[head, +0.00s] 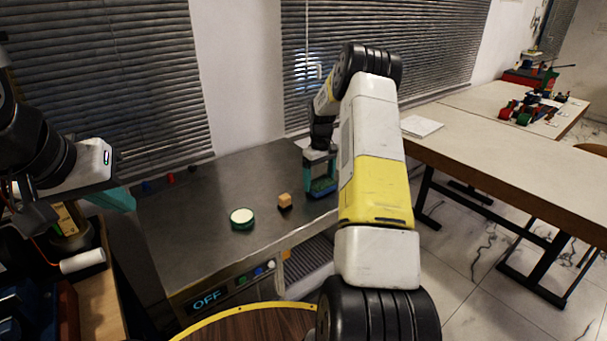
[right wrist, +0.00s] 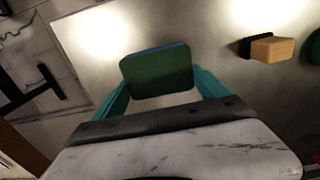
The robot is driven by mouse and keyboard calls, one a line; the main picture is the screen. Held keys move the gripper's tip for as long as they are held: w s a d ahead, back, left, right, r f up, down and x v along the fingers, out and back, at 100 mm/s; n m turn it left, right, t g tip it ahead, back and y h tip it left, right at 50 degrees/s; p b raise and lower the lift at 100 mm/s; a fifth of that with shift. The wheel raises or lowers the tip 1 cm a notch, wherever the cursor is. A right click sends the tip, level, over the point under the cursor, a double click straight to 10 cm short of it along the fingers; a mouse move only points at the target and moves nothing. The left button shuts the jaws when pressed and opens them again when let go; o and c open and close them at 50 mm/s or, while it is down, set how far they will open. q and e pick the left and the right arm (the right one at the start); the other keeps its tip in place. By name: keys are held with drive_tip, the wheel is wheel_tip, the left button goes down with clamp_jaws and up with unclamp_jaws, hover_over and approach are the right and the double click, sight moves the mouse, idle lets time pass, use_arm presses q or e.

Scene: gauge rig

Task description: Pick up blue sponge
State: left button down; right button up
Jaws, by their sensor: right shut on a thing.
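The blue sponge (right wrist: 158,72) shows a dark green face with a thin blue edge in the right wrist view. It sits between the teal fingers of my right gripper (right wrist: 160,90), which is shut on it. In the head view the sponge (head: 322,186) is low between the fingers of the right gripper (head: 321,182), at the right part of the metal table. I cannot tell whether it touches the table top. My left gripper (head: 122,198) is at the left, with teal fingers beyond the table's left edge; its opening is not clear.
A wooden-coloured block (head: 284,201) and a round green container with a pale top (head: 242,217) stand on the metal table (head: 195,245). Small red and blue items lie at its back left. A panel reading OFF (head: 206,299) is on its front. A long pale table (head: 500,165) stands right.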

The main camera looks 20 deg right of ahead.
sight(319, 181)
drive_tip(key=shift+r, duration=0.45)
wheel_tip(319, 181, up, 2)
drive_tip(key=shift+r, duration=0.25)
drive_tip(key=s+a, duration=0.3)
drive_tip(key=s, duration=0.4)
drive_tip(key=s+a+r, duration=0.1)
drive_tip(key=s+a, duration=0.2)
drive_tip(key=s, duration=0.4)
drive_tip(key=shift+s, duration=0.4)
drive_tip(key=shift+r, duration=0.1)
